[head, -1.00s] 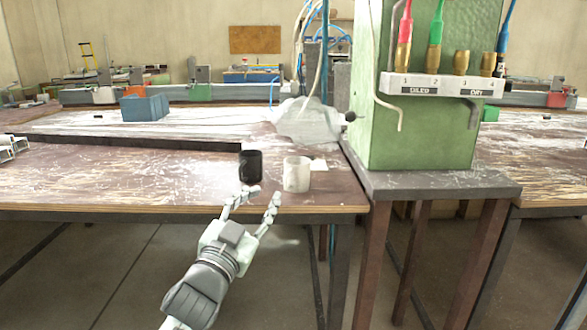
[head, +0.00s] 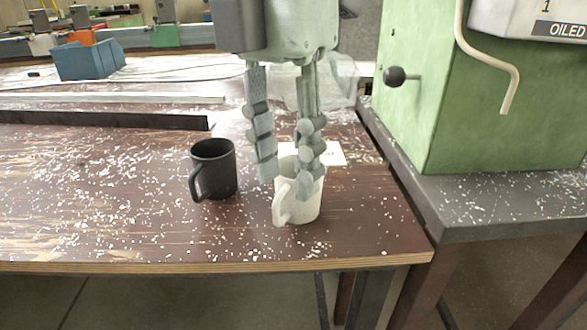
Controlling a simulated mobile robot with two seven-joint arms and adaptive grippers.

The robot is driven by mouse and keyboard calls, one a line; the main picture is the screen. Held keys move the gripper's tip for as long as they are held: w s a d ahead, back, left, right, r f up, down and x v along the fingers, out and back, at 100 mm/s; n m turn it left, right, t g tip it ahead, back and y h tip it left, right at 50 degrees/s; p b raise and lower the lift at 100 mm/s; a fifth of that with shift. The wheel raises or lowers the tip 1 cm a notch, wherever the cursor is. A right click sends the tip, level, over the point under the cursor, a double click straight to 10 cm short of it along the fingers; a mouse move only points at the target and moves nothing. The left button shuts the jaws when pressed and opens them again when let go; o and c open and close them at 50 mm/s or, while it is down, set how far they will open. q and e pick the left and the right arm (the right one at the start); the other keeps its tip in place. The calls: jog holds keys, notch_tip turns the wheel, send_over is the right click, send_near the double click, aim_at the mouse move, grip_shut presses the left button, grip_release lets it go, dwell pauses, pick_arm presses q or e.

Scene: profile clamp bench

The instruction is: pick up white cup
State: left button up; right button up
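The white cup (head: 301,208) stands upright on the brown bench near its front right corner, its handle facing front left. My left gripper (head: 284,186) comes down from above, its two fingers pointing down at the cup. The fingers are apart. One fingertip is just left of the rim. The other overlaps the cup's upper right part and hides some of the rim; I cannot tell whether it is inside or in front of the cup, or touching it. My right gripper is not in view.
A black mug (head: 213,168) stands close by, left of the white cup. A white paper (head: 330,153) lies behind the cup. A green machine housing (head: 440,110) with a black knob (head: 395,76) rises at right. A blue box (head: 88,60) is far left. The bench's left front is clear.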

aim_at(275, 201)
pick_arm(q)
jog(key=shift+t+y, duration=0.3)
jog(key=f, duration=0.4)
jog(key=a+f, duration=0.1)
jog(key=f, duration=0.2)
jog(key=shift+w+a+f, duration=0.1)
jog(key=shift+w, duration=0.05)
jog(key=shift+c, duration=0.6)
grip_shut()
